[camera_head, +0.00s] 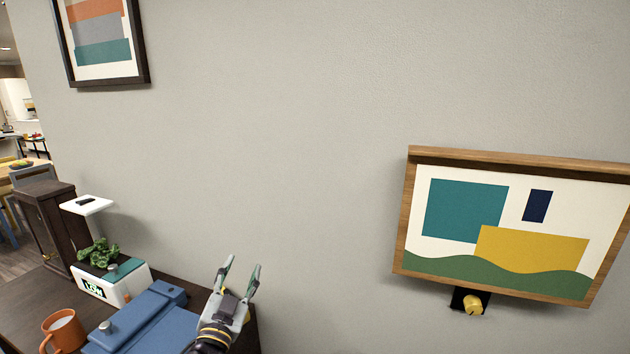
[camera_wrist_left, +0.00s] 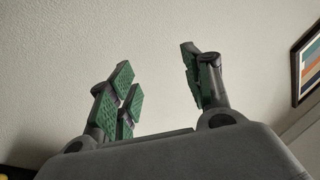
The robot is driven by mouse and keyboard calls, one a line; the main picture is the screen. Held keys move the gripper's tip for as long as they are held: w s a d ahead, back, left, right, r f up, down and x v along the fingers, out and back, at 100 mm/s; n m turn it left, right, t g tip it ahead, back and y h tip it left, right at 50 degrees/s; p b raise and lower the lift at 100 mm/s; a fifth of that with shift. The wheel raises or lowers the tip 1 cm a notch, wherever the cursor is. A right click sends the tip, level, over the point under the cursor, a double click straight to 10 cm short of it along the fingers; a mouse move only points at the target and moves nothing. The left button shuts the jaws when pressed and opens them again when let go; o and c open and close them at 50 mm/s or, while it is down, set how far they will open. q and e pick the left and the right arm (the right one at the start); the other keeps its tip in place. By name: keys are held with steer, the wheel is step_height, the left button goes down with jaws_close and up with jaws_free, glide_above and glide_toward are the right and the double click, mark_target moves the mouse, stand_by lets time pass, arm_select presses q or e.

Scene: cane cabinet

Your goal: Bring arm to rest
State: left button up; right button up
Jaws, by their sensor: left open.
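My left gripper (camera_head: 240,279) is at the bottom middle of the head view, above the right end of a dark cabinet top, with its fingers pointing up. Its two fingers are spread and nothing is between them. My right gripper is not in either view.
On the dark cabinet top (camera_head: 22,312) are an orange mug (camera_head: 62,333), a blue box (camera_head: 140,325) and a white planter (camera_head: 110,288) with a green plant. A wood-framed picture (camera_head: 505,225) hangs at right, above a yellow knob (camera_head: 473,305). The middle wall (camera_head: 270,130) is bare.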

arm_select(q)
steer(key=s+a+f+n+g+y, duration=0.2)
steer(key=s+a+f+g, duration=0.15)
steer(key=f, duration=0.45)
steer(key=s+a+f+n+g+y, duration=0.25)
steer(key=s+f+g, duration=0.25)
steer(key=f, duration=0.4)
steer(key=s+d+f+g+h, duration=0.1)
steer(key=s+f+g, duration=0.35)
steer(key=s, duration=0.35)
steer(key=s+f+g+h, duration=0.2)
steer(key=s+f+g, duration=0.25)
steer(key=s, duration=0.45)
step_height(320, 180, down, 33)
steer(key=s, duration=0.2)
steer(key=s+a+f, duration=0.2)
steer(key=s+f, duration=0.8)
steer(key=s, duration=0.1)
steer(key=s+a+f+m+g, duration=0.1)
steer(key=s+a+f, duration=0.2)
steer(key=s+f, duration=0.7)
steer(key=shift+s+a+f, duration=0.15)
steer(key=shift+s+a, duration=0.1)
steer(key=shift+s, duration=0.25)
